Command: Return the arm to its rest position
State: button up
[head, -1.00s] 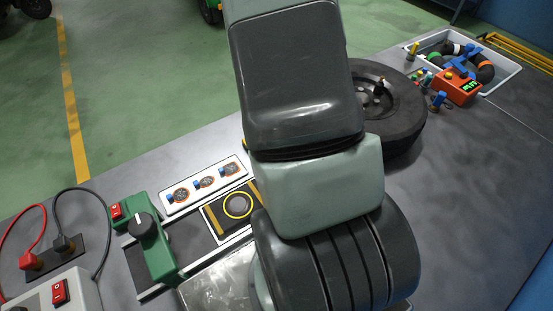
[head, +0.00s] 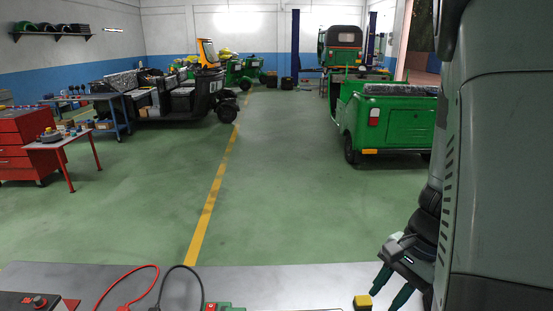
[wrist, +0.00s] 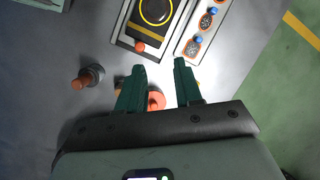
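My arm rises along the right edge of the head view. My gripper (head: 388,288) hangs at its lower end, pointing down over the near bench (head: 290,285). In the wrist view my gripper's two green fingers (wrist: 160,70) stand apart with bare bench between their tips. An orange round part (wrist: 156,100) shows beyond the fingers, near the left one. It appears to be on the bench below and not gripped. My arm's base is out of view.
In the wrist view a panel with a yellow ring (wrist: 156,10), a white strip of dials (wrist: 200,30) and an orange-tipped peg (wrist: 85,78) lie around my gripper. A yellow button (head: 362,301) is near it. A green rickshaw (head: 392,118) stands beyond on open floor.

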jog(key=s+a+r+n+t+h, duration=0.1)
jog(key=s+a+r+n+t, duration=0.1)
jog(key=r, duration=0.5)
jog(key=s+a+r+n+t+h, duration=0.1)
jog(key=s+a+r+n, duration=0.3)
jog(key=r, duration=0.4)
jog(key=s+a+r+n+t+h, duration=0.1)
jog(key=s+a+r+n+t, duration=0.2)
jog(key=a+r+n, duration=0.2)
notch_tip(320, 180, up, 3)
jog(key=shift+s+f+h, duration=0.1)
jog(key=shift+s+h, duration=0.3)
jog(key=shift+o, duration=0.4)
